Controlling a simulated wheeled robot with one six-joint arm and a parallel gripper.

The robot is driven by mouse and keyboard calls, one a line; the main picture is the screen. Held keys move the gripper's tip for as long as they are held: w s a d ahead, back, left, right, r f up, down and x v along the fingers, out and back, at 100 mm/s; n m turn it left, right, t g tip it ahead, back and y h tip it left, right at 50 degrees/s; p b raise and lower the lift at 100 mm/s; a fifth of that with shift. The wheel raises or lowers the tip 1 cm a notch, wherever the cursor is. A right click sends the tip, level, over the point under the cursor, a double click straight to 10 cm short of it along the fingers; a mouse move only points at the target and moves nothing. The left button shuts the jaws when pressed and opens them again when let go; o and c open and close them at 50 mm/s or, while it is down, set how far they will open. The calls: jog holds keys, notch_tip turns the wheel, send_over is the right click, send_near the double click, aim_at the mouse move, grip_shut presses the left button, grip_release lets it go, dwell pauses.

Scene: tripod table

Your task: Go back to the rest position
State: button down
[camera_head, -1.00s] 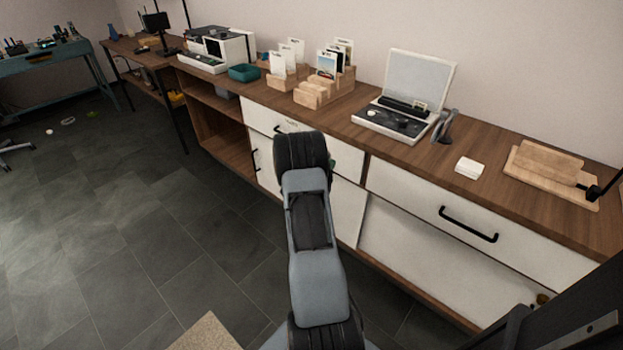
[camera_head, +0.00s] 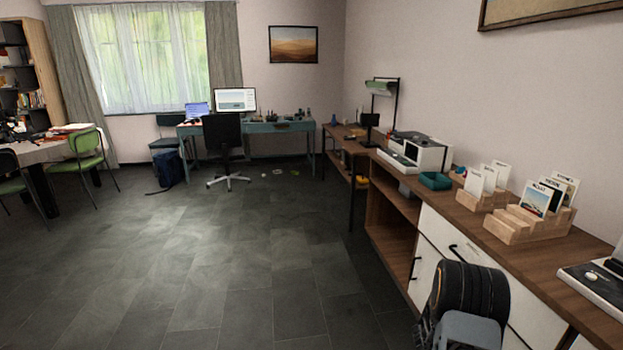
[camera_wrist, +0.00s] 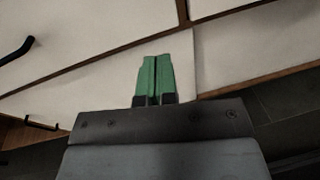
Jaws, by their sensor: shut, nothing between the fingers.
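My gripper (camera_wrist: 155,77) shows in the wrist view with its two green fingers pressed together, a thin dark line between them. Nothing is held. It points at the white cabinet fronts, and a gap between two white panels lies behind and above the fingertips. In the head view only my arm shows at the lower right, in front of the sideboard; the fingers are hidden there.
The wooden sideboard (camera_head: 405,208) runs along the right wall, bearing card holders (camera_head: 530,222), a teal box (camera_head: 435,181) and a white machine (camera_head: 415,153). An office chair (camera_head: 225,140) stands far back.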

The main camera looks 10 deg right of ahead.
jog(key=s+a+r+m+g+y+p, duration=0.2)
jog(key=s+a+r+m+y+p, duration=0.15)
jog(key=a+m, duration=0.2)
jog(key=s+a+r+m+g+y+p, duration=0.2)
jog(key=s+a+r+m+y, duration=0.25)
jog(key=a, duration=0.25)
jog(key=a+r+m+t+y+p, duration=0.5)
jog(key=a+r+p, duration=0.8)
jog(key=a+r, duration=1.2)
notch_tip(320, 180, up, 3)
jog(key=t+y, duration=0.3)
jog(key=t, duration=0.1)
jog(key=shift+w+a+t+p, duration=0.15)
jog(key=shift+w+t+p, duration=0.2)
jog(key=shift+t+p, duration=0.05)
